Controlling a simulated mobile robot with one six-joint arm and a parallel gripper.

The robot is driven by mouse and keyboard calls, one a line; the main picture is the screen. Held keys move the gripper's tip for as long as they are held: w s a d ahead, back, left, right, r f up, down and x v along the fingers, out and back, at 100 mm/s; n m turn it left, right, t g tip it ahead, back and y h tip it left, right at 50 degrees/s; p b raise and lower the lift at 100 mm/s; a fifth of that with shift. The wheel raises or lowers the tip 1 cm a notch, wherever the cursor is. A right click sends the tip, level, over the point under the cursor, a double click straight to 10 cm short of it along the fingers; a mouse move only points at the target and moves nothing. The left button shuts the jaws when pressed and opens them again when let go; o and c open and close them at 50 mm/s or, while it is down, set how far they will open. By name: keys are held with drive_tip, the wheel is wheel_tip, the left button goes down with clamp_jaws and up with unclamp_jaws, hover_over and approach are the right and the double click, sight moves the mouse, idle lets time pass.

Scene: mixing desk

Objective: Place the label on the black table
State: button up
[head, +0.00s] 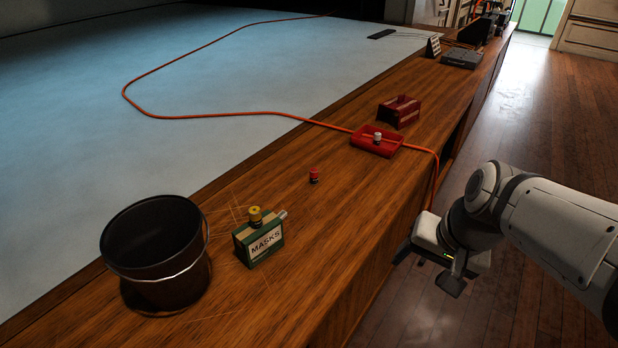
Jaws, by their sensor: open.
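I see no table that is clearly black; the desk (310,245) is brown wood. My gripper (427,268) is open with nothing seen between its fingers. It hangs off the desk's right edge, over the floor, well right of the can and apart from it.
A black bucket (155,255) stands left of the can. A small red-capped item (314,176), a red tray (372,146) holding a small white-topped item, and a red box (399,111) are farther back. An orange cable (240,113) crosses the desk and drops over its edge near my arm.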

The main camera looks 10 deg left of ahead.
drive_tip(key=shift+o, duration=0.2)
drive_tip(key=w+a+f+m+y+b, duration=0.3)
drive_tip(key=w+a+f+m, duration=0.1)
drive_tip(key=w+a, duration=0.4)
drive_tip(key=w+a+f+m+y+b, duration=0.3)
drive_tip(key=w+a+f+m, duration=0.1)
drive_tip(key=w+a+f, duration=0.2)
drive_tip(key=w+a, duration=0.1)
drive_tip(key=a, duration=0.1)
drive_tip(key=shift+w+a+m+g+y, duration=0.3)
drive_tip(key=shift+w+g, duration=0.05)
drive_tip(key=shift+g, duration=0.05)
drive_tip(key=m+t+y+b, duration=0.3)
drive_tip(key=m+b, duration=0.3)
drive_tip(key=m, duration=0.5)
approach(281, 215)
drive_tip(key=shift+s+f, duration=0.15)
drive_tip(key=shift+f, duration=0.3)
drive_tip(key=shift+w+a+f+m, duration=0.2)
drive_tip(key=shift+m, duration=0.1)
drive_tip(key=x, duration=0.4)
drive_tip(key=p+x, duration=0.1)
drive_tip(key=x, duration=0.2)
drive_tip(key=shift+w+a+r, duration=0.15)
drive_tip(key=shift+a+r, duration=0.1)
drive_tip(key=shift+r, duration=0.05)
drive_tip(key=c, duration=1.1)
